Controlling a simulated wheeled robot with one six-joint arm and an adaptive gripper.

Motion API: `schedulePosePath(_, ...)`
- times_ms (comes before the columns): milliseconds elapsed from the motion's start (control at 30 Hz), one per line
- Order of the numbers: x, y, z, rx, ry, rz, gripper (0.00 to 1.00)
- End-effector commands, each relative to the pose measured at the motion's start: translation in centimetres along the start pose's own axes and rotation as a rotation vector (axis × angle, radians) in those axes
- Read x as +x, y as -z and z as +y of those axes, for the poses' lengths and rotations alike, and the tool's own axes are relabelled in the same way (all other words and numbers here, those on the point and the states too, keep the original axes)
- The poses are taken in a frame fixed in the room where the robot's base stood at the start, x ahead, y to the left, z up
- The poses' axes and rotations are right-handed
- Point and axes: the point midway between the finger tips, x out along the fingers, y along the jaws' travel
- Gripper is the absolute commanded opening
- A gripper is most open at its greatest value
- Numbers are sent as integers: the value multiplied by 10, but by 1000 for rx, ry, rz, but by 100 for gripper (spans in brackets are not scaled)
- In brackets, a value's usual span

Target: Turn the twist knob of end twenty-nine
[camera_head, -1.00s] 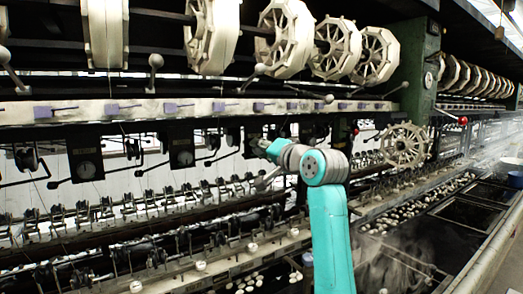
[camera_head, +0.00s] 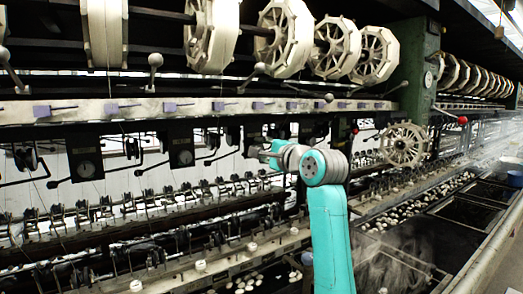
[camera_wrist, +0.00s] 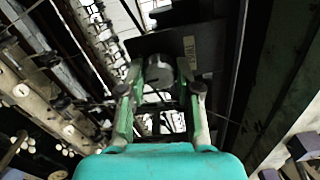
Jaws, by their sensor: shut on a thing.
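A pale label (camera_wrist: 189,47) on the box beside the knob is too small to read. In the head view my gripper (camera_head: 264,152) is at a dark box below the pale rail, right of centre. The knob is hidden there behind my gripper.
A dark gauge box (camera_head: 182,153) hangs further left under the pale rail (camera_head: 150,108). Large white reels (camera_head: 285,38) are above. A small spoked reel (camera_head: 404,145) stands right of my arm. Thread guides (camera_head: 110,208) and basins with white cocoons lie below.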

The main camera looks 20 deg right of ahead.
Motion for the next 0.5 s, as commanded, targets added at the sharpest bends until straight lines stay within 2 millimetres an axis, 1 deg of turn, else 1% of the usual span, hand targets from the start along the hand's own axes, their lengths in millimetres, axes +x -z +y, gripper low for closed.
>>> schedulePosePath(233,0,1,2,86,-3,2,0)
schedulePosePath(500,0,1,2,112,-3,2,0)
